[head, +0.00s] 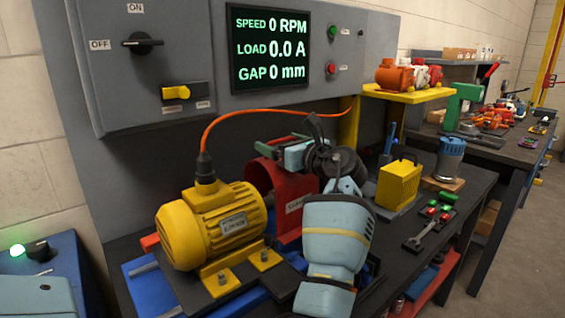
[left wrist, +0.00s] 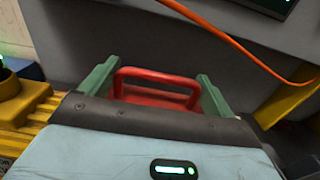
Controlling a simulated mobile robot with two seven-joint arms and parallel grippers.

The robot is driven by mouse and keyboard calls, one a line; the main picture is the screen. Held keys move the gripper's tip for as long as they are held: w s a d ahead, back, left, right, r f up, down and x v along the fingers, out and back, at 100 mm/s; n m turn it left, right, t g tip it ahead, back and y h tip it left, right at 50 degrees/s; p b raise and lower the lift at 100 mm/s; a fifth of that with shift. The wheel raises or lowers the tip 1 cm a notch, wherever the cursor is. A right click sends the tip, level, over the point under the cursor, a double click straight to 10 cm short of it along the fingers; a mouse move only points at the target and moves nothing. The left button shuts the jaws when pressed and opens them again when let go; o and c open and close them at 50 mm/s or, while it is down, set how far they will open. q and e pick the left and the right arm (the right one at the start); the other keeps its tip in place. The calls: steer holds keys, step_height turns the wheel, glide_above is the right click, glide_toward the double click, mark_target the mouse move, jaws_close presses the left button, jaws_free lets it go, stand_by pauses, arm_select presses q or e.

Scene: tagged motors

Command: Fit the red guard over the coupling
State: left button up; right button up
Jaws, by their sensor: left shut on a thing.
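The red guard (head: 287,222) is an arched red cover with a white label, standing just right of the yellow motor (head: 205,228) in the head view. My left gripper (head: 284,152) is at the top of the guard, shut on its handle. In the left wrist view the red handle (left wrist: 158,76) lies between the green fingers of the left gripper (left wrist: 155,88). My left forearm and wrist cover the guard's right side. The coupling is hidden, so I cannot tell whether the guard is seated over it. My right gripper is not in view.
An orange cable (head: 262,113) arcs from the motor behind the gripper. The panel display (head: 270,48) reads 0 RPM, 0.0 A and 0 mm. A yellow box (head: 398,184) and a blue cylinder (head: 450,158) stand to the right. A yellow shelf (head: 408,95) holds motors.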

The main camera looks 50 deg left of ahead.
mark_target(281, 180)
arm_select(q)
steer(key=shift+f, duration=2)
steer(key=o, duration=1.8)
steer(key=shift+f, duration=0.15)
steer(key=shift+s, duration=0.1)
